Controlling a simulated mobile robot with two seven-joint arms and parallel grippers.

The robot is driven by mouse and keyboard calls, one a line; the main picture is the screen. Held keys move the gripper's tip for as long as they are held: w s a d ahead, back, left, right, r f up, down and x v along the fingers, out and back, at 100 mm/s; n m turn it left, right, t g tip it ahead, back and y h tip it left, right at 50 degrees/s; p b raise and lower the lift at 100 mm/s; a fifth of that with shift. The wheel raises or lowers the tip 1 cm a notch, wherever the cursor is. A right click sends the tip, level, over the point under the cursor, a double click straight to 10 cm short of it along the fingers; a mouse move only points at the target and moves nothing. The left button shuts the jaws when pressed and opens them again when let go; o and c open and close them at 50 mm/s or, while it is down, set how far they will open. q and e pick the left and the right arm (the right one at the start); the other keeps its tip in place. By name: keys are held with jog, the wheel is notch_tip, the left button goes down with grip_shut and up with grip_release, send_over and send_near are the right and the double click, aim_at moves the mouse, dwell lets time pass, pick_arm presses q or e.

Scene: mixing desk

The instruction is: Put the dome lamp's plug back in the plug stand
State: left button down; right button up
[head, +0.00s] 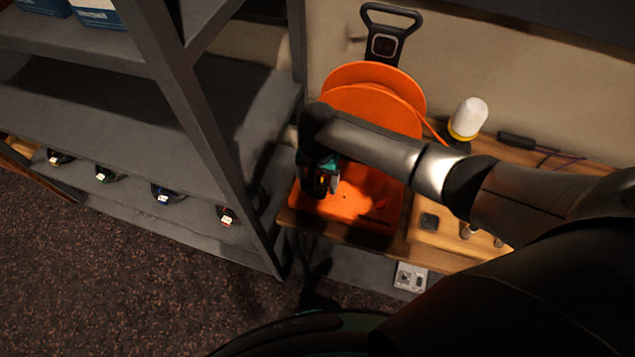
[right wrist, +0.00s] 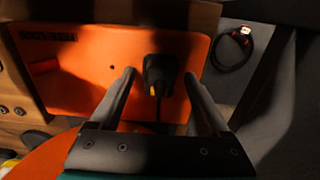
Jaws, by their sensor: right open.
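The dome lamp (head: 468,118), a white dome on a yellow base, stands at the back of the wooden desk in the head view. My right gripper (head: 322,186) is over an orange tray (head: 360,205). In the right wrist view my right gripper (right wrist: 160,78) is open, with a black plug (right wrist: 158,68) between its fingers and gaps on both sides. A dark cable runs from the plug toward my wrist. The orange surface (right wrist: 90,65) behind it has a small hole and dark lettering. I cannot tell which part is the plug stand, or whether this plug is the lamp's. My left gripper is out of view.
A large orange reel (head: 365,90) stands behind the tray, near a black handled device (head: 385,45). A grey metal shelf (head: 190,120) is close on the left. A screwdriver (head: 515,140) lies at the back. A pale socket plate (head: 410,277) sits below the desk edge.

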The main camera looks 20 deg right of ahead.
aim_at(318, 182)
jog(key=shift+p, duration=0.75)
dwell(0.6)
grip_shut()
dwell(0.7)
jog(key=shift+r, duration=0.1)
jog(key=shift+r+p, duration=1.5)
jog(key=shift+p, duration=0.2)
jog(key=shift+r+p, duration=0.75)
jog(key=shift+r, duration=0.7)
